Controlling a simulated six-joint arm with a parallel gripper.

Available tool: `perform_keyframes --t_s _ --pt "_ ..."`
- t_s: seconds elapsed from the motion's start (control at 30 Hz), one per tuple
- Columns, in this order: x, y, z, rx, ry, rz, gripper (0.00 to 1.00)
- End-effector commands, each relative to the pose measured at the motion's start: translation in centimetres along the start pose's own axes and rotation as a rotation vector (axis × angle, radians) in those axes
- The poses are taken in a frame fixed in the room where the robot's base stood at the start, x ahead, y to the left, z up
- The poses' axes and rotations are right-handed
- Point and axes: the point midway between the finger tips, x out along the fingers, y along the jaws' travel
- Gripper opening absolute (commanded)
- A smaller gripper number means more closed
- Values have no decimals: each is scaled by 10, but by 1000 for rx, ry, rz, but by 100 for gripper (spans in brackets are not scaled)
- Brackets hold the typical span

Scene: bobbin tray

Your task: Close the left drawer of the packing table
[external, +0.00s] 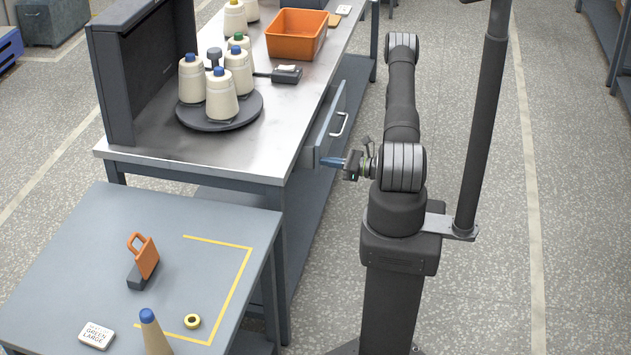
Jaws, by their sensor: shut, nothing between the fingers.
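The left drawer (323,128) of the packing table is pulled out on the table's right side, with a gap between its grey front panel and the table edge. A pale bar handle (340,124) is on its outer face. The packing table (178,150) has a metal top. My gripper (331,162) is shut and empty, with its fingers pointing left at the near lower end of the drawer front. I cannot tell whether the fingertips touch the panel. The drawer's inside is mostly hidden.
A round dark tray (249,112) with several cones stands on the packing table, near an orange bin (296,51) and a dark panel (118,75). A grey side table (80,250) with an orange-handled tool (146,256) stands in front. Floor right of my arm is clear.

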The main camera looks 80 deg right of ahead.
Motion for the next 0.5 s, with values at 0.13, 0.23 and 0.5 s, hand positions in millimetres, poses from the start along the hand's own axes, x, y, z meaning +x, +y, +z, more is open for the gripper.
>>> perform_keyframes --t_s 0.13,0.23,0.5 --pt "32 1 0 -1 0 6 0" --pt "48 1 0 -1 0 5 0" --pt "70 0 0 -1 0 1 0"
